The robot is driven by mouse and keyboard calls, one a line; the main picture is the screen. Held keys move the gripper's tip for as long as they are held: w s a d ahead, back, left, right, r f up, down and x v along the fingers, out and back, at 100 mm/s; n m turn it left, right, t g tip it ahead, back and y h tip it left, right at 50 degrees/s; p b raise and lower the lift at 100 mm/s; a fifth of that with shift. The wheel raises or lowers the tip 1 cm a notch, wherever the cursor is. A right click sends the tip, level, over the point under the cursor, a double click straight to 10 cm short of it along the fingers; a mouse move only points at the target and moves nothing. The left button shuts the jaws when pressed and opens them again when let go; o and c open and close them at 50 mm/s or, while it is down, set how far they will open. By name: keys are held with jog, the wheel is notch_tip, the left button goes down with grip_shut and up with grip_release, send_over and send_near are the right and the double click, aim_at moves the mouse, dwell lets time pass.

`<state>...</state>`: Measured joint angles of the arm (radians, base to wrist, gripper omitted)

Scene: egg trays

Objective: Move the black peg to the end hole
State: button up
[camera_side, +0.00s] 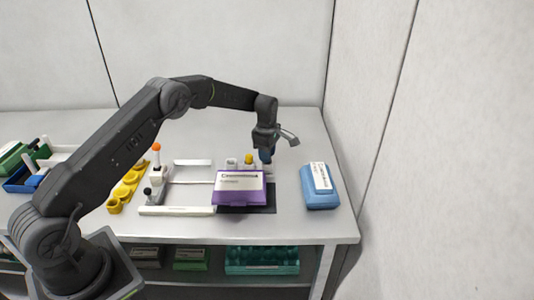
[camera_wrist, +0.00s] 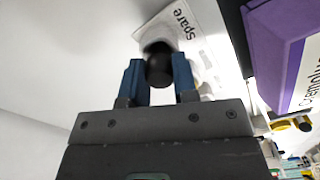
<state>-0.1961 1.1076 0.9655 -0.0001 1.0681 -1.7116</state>
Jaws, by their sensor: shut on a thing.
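The black peg (camera_wrist: 158,66) shows its dark round top between my blue fingertips in the wrist view. My gripper (camera_wrist: 158,80) is shut on it. Below the top, a white hole or sleeve and a white label reading "Spare" (camera_wrist: 184,28) lie close by; I cannot tell how deep the peg sits. In the side view my gripper (camera_side: 267,157) is low behind the purple box, at the right end of a row with a yellow-topped peg (camera_side: 249,158) and a white holder (camera_side: 231,163). The held peg is too small to make out there.
The purple box (camera_side: 238,188) stands in front of the row on a dark mat (camera_side: 262,197). A blue box (camera_side: 320,186) is to the right. A white frame (camera_side: 176,211), an orange-topped peg (camera_side: 156,148) and yellow cups (camera_side: 128,184) are to the left. The table behind is clear.

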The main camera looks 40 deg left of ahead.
jog(key=shift+f, duration=0.6)
dwell(0.6)
jog(key=o, duration=1)
notch_tip(320, 180, up, 14)
jog(key=shift+f, duration=0.1)
dwell(0.3)
